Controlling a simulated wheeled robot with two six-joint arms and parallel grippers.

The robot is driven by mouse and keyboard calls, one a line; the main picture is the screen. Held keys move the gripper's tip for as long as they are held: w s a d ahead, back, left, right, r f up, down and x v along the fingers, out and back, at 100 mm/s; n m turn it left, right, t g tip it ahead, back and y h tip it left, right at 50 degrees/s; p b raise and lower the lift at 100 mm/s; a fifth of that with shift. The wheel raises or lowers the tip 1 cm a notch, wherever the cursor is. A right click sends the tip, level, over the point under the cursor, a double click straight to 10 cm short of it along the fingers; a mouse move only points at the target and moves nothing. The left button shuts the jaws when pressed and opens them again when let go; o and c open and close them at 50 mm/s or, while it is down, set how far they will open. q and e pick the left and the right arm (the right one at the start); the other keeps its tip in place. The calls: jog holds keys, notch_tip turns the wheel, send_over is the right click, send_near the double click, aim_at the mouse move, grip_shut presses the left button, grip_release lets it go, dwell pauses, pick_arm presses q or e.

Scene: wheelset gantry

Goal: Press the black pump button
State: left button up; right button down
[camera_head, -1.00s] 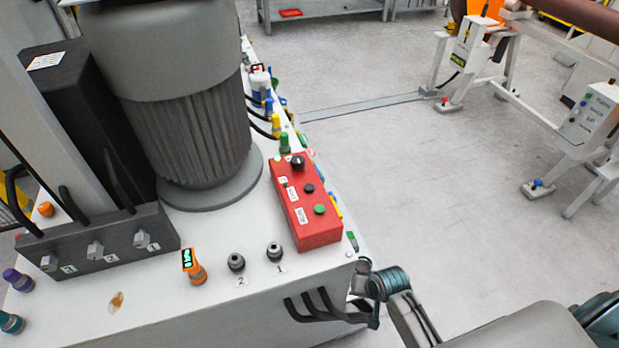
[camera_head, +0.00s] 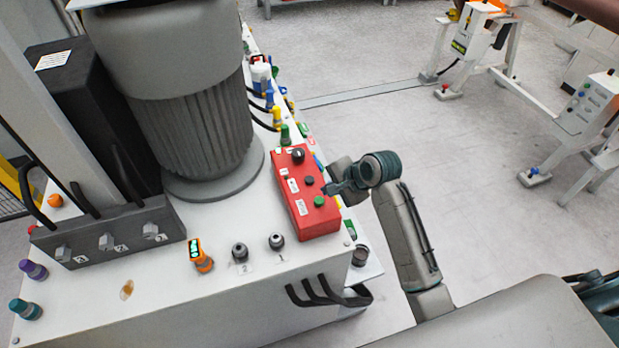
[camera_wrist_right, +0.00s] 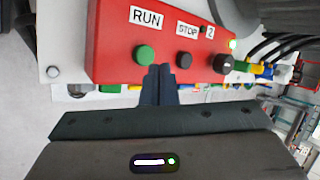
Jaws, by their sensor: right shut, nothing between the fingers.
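A red control box (camera_head: 318,222) sits on the white cabinet top. The black button (camera_head: 309,180) is in the middle of its face, between a green button (camera_head: 319,202) and a black knob (camera_head: 298,155). In the right wrist view the black button (camera_wrist_right: 184,60) is beside a STOP label and the green button (camera_wrist_right: 145,55) is beside a RUN label. My right gripper (camera_head: 330,188) is shut and empty at the box's right edge. In the right wrist view its fingertips (camera_wrist_right: 159,70) appear between the green and black buttons; contact cannot be told. My left gripper is not in view.
A large grey motor (camera_head: 190,110) stands left of the box. Two small numbered knobs (camera_head: 258,246) and an orange device (camera_head: 200,255) are on the cabinet top. Black hoses (camera_head: 325,292) stick out of its front. Open floor (camera_head: 440,150) lies to the right.

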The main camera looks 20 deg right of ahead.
jog(key=w+a+r+m+y, duration=0.1)
jog(key=w+r+m+y, duration=0.1)
jog(key=w+r+m, duration=0.3)
jog(key=w+r, duration=0.1)
jog(key=w, duration=0.3)
jog(key=shift+a+r+t, duration=0.15)
jog(key=shift+r+t, duration=0.1)
jog(key=shift+t, duration=0.05)
jog(key=b, duration=1)
send_over(313, 180)
notch_tip(313, 180, down, 7)
jog(key=shift+r, duration=0.15)
jog(key=shift+f+p, duration=0.3)
jog(key=shift+f, duration=0.75)
